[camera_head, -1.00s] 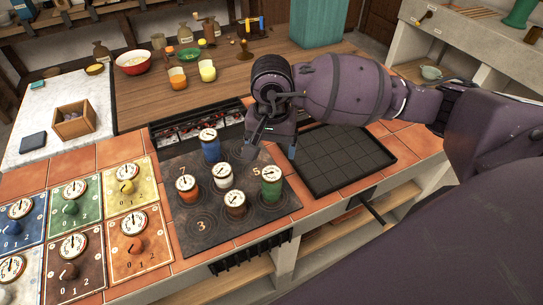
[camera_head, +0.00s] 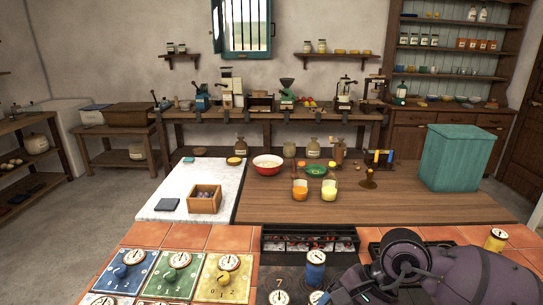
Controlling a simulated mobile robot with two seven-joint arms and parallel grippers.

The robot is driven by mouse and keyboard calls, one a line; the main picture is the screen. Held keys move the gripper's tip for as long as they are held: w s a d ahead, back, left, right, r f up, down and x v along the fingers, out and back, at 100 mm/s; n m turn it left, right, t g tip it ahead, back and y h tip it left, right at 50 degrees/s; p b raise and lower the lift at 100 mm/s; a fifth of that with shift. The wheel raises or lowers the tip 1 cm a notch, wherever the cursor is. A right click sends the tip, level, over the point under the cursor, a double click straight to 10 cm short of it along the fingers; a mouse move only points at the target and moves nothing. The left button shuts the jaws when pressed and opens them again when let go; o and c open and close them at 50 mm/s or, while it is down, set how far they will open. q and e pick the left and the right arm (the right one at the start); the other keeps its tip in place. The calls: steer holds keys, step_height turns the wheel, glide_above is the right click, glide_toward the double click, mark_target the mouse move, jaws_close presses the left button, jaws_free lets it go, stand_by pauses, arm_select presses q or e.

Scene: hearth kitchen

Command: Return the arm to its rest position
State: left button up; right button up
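My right arm comes in from the lower right corner, a dark purple arm with a round wrist joint. My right gripper (camera_head: 350,290) is at the bottom edge, low over the dark hob (camera_head: 290,270), close beside a blue canister (camera_head: 315,268) with a dial on top. The gripper's fingers are cut off or hidden, so I cannot tell whether it is open or shut. My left gripper is not in view.
Coloured dial panels (camera_head: 177,274) lie at lower left. A yellow canister (camera_head: 495,240) stands on the tiles at right. Behind are a wooden box (camera_head: 204,199), orange and yellow cups (camera_head: 300,190), a red bowl (camera_head: 268,164) and a teal bin (camera_head: 456,157). The wooden counter's front (camera_head: 400,208) is clear.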

steer(key=s+a+r+m+t+y, duration=0.2)
steer(key=s+a+r+m+y, duration=0.1)
steer(key=a+r+m+y, duration=0.75)
steer(key=w+d+r+m+t+y, duration=0.3)
steer(key=d+m+t, duration=0.2)
steer(key=m+t, duration=0.4)
steer(key=w+d+f+m+t+h, duration=0.1)
steer(key=d+f+m+t+h, duration=0.35)
steer(key=d+m+h, duration=0.65)
steer(key=w+d+f+m+t+h, duration=0.25)
steer(key=m+t+h, duration=0.35)
steer(key=m, duration=1.1)
steer(key=s+d+f+m+g+h, duration=0.3)
steer(key=s+f+m+g, duration=0.2)
steer(key=f, duration=0.2)
steer(key=s+d+f+m+g+h, duration=0.2)
steer(key=s+d+f+m+g, duration=0.2)
steer(key=s+f+m+g, duration=0.25)
steer(key=s+f+m+g+y, duration=0.25)
steer(key=s+f+g, duration=0.3)
steer(key=s, duration=0.45)
steer(key=w+f+t, duration=0.7)
steer(key=f+t, duration=0.1)
steer(key=f, duration=0.2)
steer(key=shift+w+a+f, duration=0.15)
steer(key=shift+a, duration=0.3)
